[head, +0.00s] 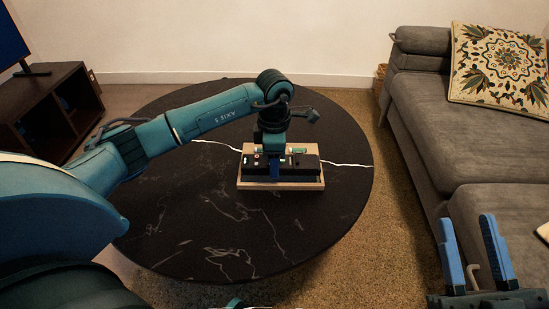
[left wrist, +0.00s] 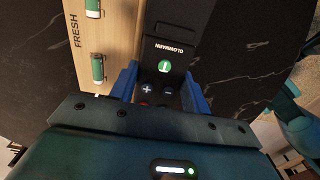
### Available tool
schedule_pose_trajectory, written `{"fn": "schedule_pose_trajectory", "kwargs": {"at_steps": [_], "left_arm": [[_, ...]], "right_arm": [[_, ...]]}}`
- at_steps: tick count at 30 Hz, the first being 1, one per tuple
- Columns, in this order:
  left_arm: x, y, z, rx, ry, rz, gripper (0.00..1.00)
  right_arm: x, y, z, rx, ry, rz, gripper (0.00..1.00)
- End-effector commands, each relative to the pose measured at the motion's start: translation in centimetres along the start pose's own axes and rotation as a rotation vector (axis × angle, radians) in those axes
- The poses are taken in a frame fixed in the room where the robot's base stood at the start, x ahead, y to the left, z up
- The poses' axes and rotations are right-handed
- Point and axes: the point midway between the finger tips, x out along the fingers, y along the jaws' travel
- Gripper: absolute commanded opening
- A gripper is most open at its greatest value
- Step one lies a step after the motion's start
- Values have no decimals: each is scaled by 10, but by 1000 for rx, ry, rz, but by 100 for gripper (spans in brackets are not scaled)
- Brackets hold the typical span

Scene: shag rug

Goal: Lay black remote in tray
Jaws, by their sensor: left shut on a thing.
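The black remote (head: 304,166) is in my left gripper (head: 273,170), which is shut across it. In the left wrist view the remote (left wrist: 178,28) lies between the two blue fingers, its lettering and round buttons facing up. The light wooden tray (head: 282,186) sits on the round table. In the head view the remote lies over the tray, lengthwise along it; I cannot tell whether it touches the tray. In the left wrist view the tray (left wrist: 105,35) shows beside the remote. My right gripper (head: 468,222) is open and empty near the sofa.
Small green cylinders (left wrist: 97,68) lie on the tray. The black marbled table (head: 210,220) is otherwise clear. A grey sofa (head: 430,120) with a patterned cushion (head: 500,65) stands at right. A dark cabinet (head: 50,110) with a screen stands at left.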

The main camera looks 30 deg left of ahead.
Motion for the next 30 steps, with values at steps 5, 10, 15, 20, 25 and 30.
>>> {"fn": "schedule_pose_trajectory", "kwargs": {"at_steps": [5,10,15,20,25,30], "left_arm": [[0,0,0,0,-1,0,18],[4,0,0,0,0,0,18],[9,0,0,0,0,0,18],[13,0,0,0,0,0,18],[17,0,0,0,0,0,18],[20,0,0,0,0,0,48]], "right_arm": [[0,0,1,0,0,0,36],[-1,-1,3,0,0,0,36],[-2,-1,5,1,0,0,36],[-3,-2,8,1,0,0,36],[-4,-2,10,1,0,0,36],[-5,-2,12,1,0,0,36]]}}
